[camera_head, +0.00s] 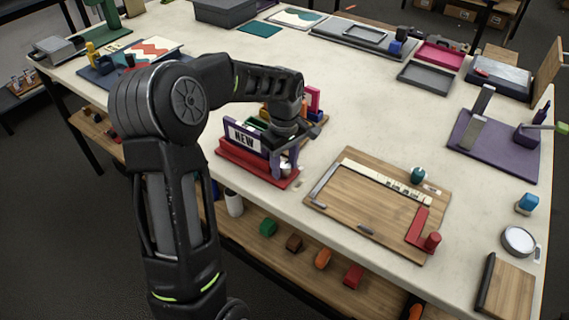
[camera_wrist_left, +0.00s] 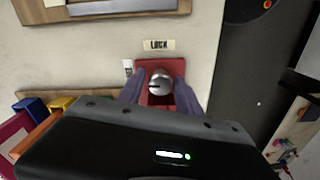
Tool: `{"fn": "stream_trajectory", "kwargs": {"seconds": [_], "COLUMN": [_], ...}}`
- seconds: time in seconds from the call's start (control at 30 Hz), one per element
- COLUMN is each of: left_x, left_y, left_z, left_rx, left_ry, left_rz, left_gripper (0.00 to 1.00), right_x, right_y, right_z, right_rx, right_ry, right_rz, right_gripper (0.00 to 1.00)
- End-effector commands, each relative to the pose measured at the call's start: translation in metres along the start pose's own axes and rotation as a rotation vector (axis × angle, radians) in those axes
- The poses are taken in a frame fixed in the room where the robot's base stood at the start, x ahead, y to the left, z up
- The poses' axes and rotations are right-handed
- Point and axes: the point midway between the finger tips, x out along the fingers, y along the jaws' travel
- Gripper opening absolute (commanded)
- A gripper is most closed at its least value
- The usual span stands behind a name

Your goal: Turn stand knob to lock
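The stand has a red base (camera_head: 240,160) and a "NEW" sign (camera_head: 243,138) near the table's front edge in the head view. In the left wrist view, its silver round knob (camera_wrist_left: 160,82) sits on the red base (camera_wrist_left: 152,66), with a dark slot running roughly sideways. A "LOCK" label (camera_wrist_left: 158,44) lies beyond it. My left gripper (camera_head: 285,166) reaches down over the stand's right end. Its two purple-grey fingers (camera_wrist_left: 159,86) stand apart on either side of the knob; I cannot tell whether they touch it. My right gripper is not in view.
A wooden board with a frame and red pieces (camera_head: 335,210) lies right of the stand. Coloured blocks (camera_head: 293,243) lie on the shelf below. The table's middle (camera_head: 350,110) is clear.

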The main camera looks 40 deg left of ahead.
Motion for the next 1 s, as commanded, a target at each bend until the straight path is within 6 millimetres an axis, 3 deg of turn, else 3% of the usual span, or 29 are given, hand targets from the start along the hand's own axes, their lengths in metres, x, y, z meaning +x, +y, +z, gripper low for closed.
{"fn": "stream_trajectory", "kwargs": {"seconds": [0.47, 1.0], "left_x": [-0.0004, -0.0001], "left_y": [0.0001, 0.0002], "left_z": [-0.0002, -0.0004], "left_rx": [0.000, 0.049], "left_ry": [0.000, 0.001], "left_rz": [0.000, 0.001], "left_gripper": [0.01, 0.00], "right_x": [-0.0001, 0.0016], "right_y": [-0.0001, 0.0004], "right_z": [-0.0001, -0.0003], "right_rx": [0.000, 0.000], "right_ry": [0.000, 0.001], "right_rz": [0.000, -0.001], "right_gripper": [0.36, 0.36]}}
